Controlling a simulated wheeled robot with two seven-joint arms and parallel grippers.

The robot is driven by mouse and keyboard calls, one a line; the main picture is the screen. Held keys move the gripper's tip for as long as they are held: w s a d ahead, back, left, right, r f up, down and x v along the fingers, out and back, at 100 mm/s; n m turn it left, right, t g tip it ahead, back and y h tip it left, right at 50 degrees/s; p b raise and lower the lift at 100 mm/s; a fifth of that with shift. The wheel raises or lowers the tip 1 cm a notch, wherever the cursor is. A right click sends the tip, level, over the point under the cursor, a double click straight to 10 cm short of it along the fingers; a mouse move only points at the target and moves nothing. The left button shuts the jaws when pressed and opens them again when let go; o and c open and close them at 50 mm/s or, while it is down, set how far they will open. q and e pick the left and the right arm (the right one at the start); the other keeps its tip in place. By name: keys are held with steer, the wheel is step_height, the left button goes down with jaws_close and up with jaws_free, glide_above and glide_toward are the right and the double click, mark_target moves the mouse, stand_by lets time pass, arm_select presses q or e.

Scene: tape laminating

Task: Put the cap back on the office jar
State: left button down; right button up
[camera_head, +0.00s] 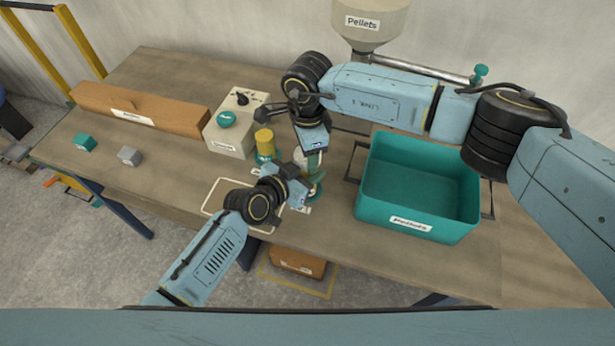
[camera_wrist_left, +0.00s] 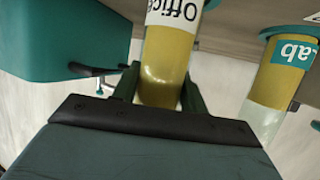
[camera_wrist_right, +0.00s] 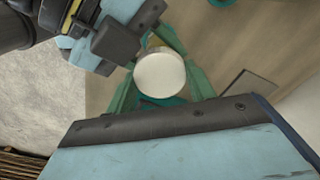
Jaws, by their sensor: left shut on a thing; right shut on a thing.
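The office jar (camera_wrist_left: 165,60), a clear jar with yellow contents and a white "Office" label, stands between the left gripper's fingers (camera_wrist_left: 158,92), which are shut on it. The round white cap (camera_wrist_right: 160,74) is between the right gripper's fingers (camera_wrist_right: 160,80), which are shut on it. In the right wrist view the cap covers most of the jar, with a yellowish edge showing behind it. Whether cap and jar touch is hidden. In the head view the right gripper (camera_head: 314,158) is above the left gripper (camera_head: 312,184), and they largely hide the jar.
A yellow "Lab" jar (camera_head: 264,140) stands close to the left, also in the left wrist view (camera_wrist_left: 287,65). A teal pellets bin (camera_head: 418,226) is at right. A control box (camera_head: 229,138) and an orange-brown box (camera_head: 140,108) are at left.

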steer(key=m, duration=0.3)
steer(key=shift+m, duration=0.3)
steer(key=o, duration=1.1)
steer(key=shift+c, duration=0.2)
steer(key=shift+r, duration=2.25)
steer(key=shift+c, duration=0.3)
steer(key=n, duration=0.1)
steer(key=r+n, duration=0.1)
steer(key=n, duration=0.2)
steer(key=shift+r, duration=0.3)
steer(key=n, duration=0.2)
steer(key=r+n, duration=0.1)
steer(key=n, duration=0.1)
steer(key=r+n, duration=0.1)
steer(key=n, duration=0.1)
